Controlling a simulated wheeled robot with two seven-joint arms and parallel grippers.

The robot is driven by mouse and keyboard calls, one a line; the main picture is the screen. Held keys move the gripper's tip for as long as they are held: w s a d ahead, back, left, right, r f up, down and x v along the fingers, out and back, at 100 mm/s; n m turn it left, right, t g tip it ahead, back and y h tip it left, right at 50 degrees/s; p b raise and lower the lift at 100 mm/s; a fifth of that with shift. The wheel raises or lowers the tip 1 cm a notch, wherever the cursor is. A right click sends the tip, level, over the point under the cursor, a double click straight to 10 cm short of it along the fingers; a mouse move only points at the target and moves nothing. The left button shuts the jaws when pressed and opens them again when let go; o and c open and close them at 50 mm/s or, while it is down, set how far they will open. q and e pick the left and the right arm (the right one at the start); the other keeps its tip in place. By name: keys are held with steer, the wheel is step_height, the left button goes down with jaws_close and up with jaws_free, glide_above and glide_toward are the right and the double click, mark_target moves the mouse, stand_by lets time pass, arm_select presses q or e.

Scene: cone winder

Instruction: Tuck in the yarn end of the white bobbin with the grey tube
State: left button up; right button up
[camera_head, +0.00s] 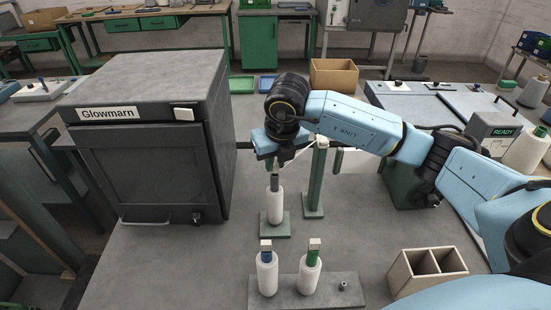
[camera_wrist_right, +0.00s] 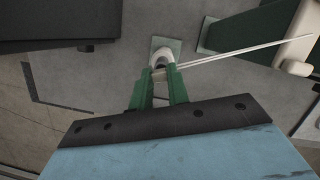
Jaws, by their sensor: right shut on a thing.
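The white bobbin with the grey tube (camera_head: 275,207) stands upright on a small green base in the middle of the table. Its top shows in the right wrist view (camera_wrist_right: 162,57), just beyond the fingertips. My right gripper (camera_head: 273,172) points down directly above the grey tube. Its green fingers (camera_wrist_right: 159,74) are close together, shut on the yarn end; the pinch itself is small and partly hidden. White yarn (camera_wrist_right: 240,53) runs from the fingertips to the right in two close strands. My left gripper is not in view.
A green post (camera_head: 316,180) stands right of the bobbin. In front, a grey board (camera_head: 330,288) holds a blue-tubed bobbin (camera_head: 267,274) and a green-tubed bobbin (camera_head: 309,275). The dark Glowmarn box (camera_head: 150,150) stands left. A divided box (camera_head: 428,273) is at front right.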

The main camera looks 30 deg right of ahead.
steer(key=shift+w+f+b, duration=0.1)
steer(key=shift+f+b, duration=0.4)
steer(key=shift+b, duration=0.35)
stand_by(1.2)
steer(key=o, duration=1.2)
steer(key=shift+r, duration=0.1)
stand_by(0.3)
steer(key=shift+r+p, duration=2.2)
steer(key=shift+r, duration=1.25)
